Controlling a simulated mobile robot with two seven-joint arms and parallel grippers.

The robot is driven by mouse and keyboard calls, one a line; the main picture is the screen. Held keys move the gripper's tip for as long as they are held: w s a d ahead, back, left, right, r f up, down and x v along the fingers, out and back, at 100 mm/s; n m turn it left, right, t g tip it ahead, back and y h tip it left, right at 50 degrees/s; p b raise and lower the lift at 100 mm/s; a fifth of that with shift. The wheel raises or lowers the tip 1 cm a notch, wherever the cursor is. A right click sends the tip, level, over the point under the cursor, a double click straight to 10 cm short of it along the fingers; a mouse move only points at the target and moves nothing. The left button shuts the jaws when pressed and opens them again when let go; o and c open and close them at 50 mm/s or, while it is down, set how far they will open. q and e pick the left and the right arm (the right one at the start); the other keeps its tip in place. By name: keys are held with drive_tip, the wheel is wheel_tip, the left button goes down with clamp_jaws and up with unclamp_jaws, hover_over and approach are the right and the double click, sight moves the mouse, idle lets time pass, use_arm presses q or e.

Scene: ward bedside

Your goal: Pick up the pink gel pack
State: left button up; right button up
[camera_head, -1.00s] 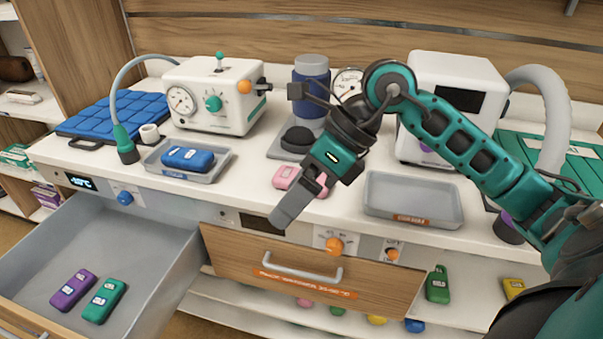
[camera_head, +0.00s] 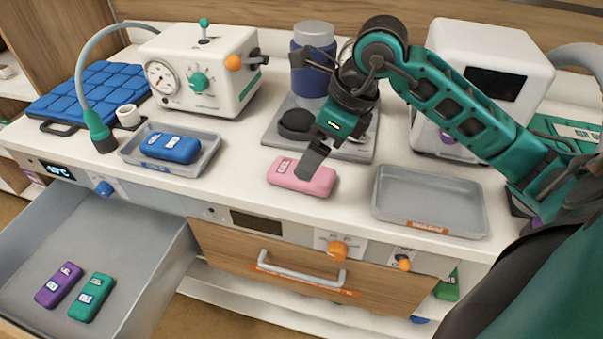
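The pink gel pack (camera_head: 287,176) lies flat on the white counter between the two grey trays, with a white label on its left part. My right gripper (camera_head: 312,163) comes down over it from behind and the right, in front of part of its upper side. Only one grey finger shows clearly, so I cannot tell how far apart the fingers are or whether they touch the pack. My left gripper is not in view.
A blue pack (camera_head: 170,148) lies in the left grey tray (camera_head: 207,158). The right grey tray (camera_head: 430,200) is empty. A dark blue cylinder (camera_head: 314,70) stands behind my gripper. An open drawer (camera_head: 130,240) holds a purple pack (camera_head: 59,285) and a green pack (camera_head: 92,297).

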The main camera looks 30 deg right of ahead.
drive_tip(key=shift+d+x, duration=0.15)
drive_tip(key=shift+x, duration=1.6)
drive_tip(key=shift+d+x, duration=0.2)
drive_tip(key=shift+x, duration=1.6)
drive_tip(key=shift+w, duration=0.1)
drive_tip(key=shift+c, duration=0.5)
drive_tip(key=c, duration=1.2)
